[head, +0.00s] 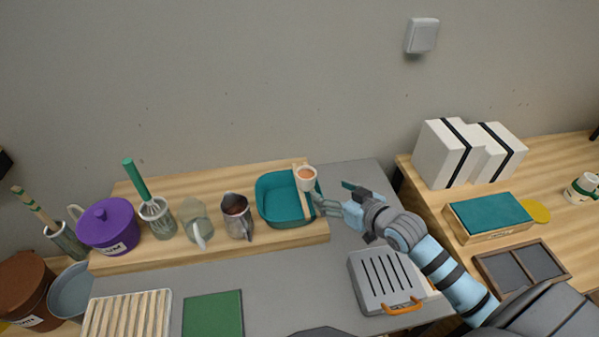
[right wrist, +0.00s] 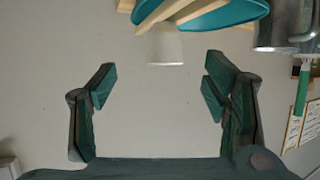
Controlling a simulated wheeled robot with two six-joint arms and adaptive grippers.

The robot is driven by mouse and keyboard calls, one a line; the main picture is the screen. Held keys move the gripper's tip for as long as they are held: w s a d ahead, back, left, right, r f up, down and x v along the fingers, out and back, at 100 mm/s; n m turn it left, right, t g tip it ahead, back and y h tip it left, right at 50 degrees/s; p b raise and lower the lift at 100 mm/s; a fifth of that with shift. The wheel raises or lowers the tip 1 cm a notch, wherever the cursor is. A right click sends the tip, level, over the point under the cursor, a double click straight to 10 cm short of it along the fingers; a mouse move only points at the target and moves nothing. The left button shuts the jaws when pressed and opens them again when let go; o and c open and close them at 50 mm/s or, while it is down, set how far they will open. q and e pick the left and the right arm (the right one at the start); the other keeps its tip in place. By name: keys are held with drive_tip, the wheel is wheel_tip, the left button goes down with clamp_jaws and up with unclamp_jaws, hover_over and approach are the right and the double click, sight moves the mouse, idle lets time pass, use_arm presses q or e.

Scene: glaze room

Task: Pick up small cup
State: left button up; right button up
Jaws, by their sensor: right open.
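The small cup (head: 308,184) is white with an orange-brown top or filling. It shows at the right side of the teal basin (head: 268,210), by wooden strips (head: 302,202) that cross the basin. What it rests on is hard to tell. My right gripper (head: 334,198) is open and empty, just right of the cup. In the right wrist view the cup (right wrist: 166,48) shows beyond the open fingers (right wrist: 158,88), roughly between them in the picture and apart from both. My left gripper is not in view.
A metal pitcher (head: 237,221), a clear jug (head: 197,224), a whisk holder (head: 158,219) and a purple pot (head: 106,228) stand left on the wooden riser (head: 250,245).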

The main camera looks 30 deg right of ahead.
sight(312, 184)
drive_tip(key=x, duration=0.2)
drive_tip(key=b+x, duration=0.1)
drive_tip(key=x, duration=0.3)
drive_tip(key=shift+a+b, duration=0.3)
drive_tip(key=shift+a, duration=0.1)
drive_tip(key=b+x, duration=0.1)
drive_tip(key=x, duration=0.5)
drive_tip(key=shift+w+f, duration=0.1)
drive_tip(key=shift+c, duration=0.7)
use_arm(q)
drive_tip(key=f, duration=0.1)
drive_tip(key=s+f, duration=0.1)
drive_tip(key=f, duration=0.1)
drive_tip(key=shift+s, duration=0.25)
use_arm(e)
drive_tip(key=c, duration=1.3)
